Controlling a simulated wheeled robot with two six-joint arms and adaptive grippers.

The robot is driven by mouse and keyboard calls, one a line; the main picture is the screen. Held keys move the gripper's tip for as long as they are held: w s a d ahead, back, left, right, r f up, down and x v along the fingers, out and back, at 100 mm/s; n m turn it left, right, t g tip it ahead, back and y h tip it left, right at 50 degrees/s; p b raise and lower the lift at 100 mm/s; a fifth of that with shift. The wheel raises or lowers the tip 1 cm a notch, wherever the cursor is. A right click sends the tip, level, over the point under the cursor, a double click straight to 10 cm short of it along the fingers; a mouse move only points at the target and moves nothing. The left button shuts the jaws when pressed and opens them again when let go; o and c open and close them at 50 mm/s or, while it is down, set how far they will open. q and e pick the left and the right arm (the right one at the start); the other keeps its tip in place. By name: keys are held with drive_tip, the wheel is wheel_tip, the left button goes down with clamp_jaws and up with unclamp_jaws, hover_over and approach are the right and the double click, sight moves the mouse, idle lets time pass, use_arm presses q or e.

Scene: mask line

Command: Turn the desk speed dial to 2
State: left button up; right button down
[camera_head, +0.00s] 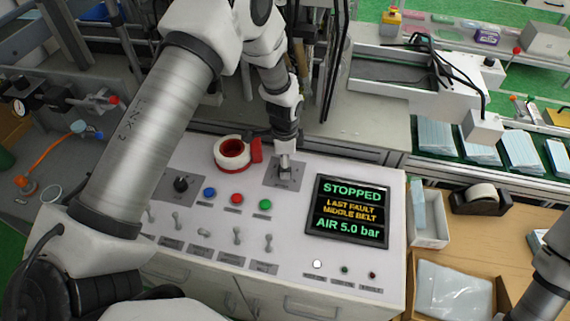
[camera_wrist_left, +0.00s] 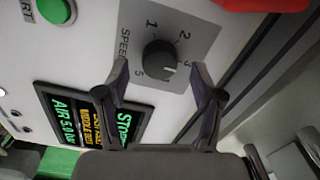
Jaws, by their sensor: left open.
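The speed dial (camera_wrist_left: 160,60) is a round black knob on a grey plate marked SPEED, with numbers around it, in the left wrist view. A pale mark on the knob faces the lower right of that view, away from the 1 and 2; its exact setting is hard to read. My left gripper (camera_wrist_left: 158,75) is open, its fingertips apart on either side of the knob, with no clear contact. In the head view my left gripper (camera_head: 284,164) points down over the grey speed plate (camera_head: 291,183) and mostly hides the knob. My right gripper is out of view.
The display (camera_head: 348,210) reads STOPPED, beside the speed plate. Blue, red and green buttons (camera_head: 265,204), a black selector (camera_head: 181,184) and several toggle switches share the white desk.

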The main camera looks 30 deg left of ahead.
use_arm(q)
drive_tip(key=shift+s+f, duration=0.1)
drive_tip(key=shift+f, duration=0.85)
drive_tip(key=c, duration=1.1)
drive_tip(key=shift+c, duration=0.2)
drive_tip(key=shift+n, duration=0.5)
drive_tip(key=n, duration=0.4)
drive_tip(key=shift+n, duration=0.4)
drive_tip(key=n, duration=0.6)
